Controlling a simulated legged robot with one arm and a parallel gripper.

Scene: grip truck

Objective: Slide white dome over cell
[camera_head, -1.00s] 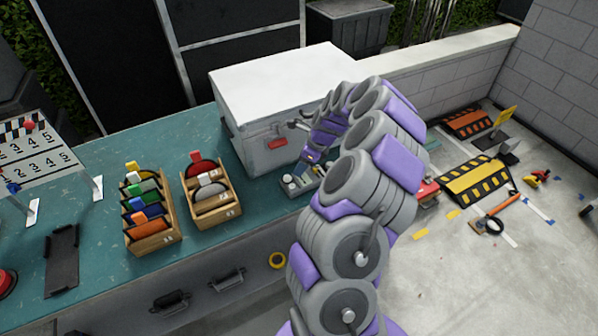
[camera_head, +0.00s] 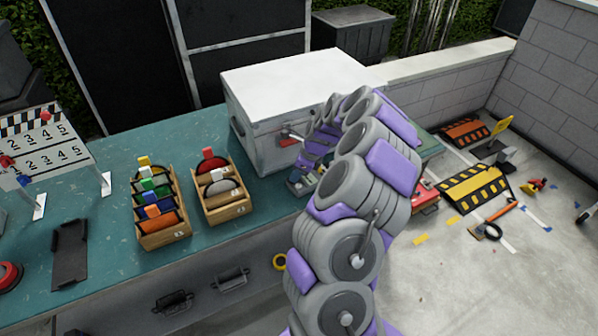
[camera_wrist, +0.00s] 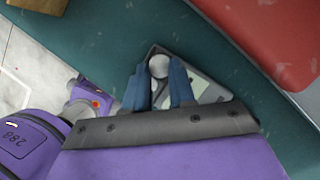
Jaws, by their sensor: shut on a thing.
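In the wrist view, a round white dome (camera_wrist: 158,66) sits between the tips of my gripper (camera_wrist: 160,86), whose two blue fingers are shut on it. A pale grey tray (camera_wrist: 206,88) lies under and beside the fingers. Its contents are mostly hidden by the fingers and the dark wrist plate, so I cannot make out the cell. In the head view, my gripper (camera_head: 309,168) reaches down to the tray (camera_head: 297,188) on the teal bench, in front of the white chest. The dome cannot be told apart there.
The white chest (camera_head: 300,85) stands close behind my gripper, with a red-handled latch (camera_head: 289,141). Two wooden racks (camera_head: 165,236) (camera_head: 226,208) with coloured discs stand to the left. A black tray (camera_head: 70,255) and red button (camera_head: 10,275) lie farther left. The teal bench (camera_head: 110,210) is partly clear.

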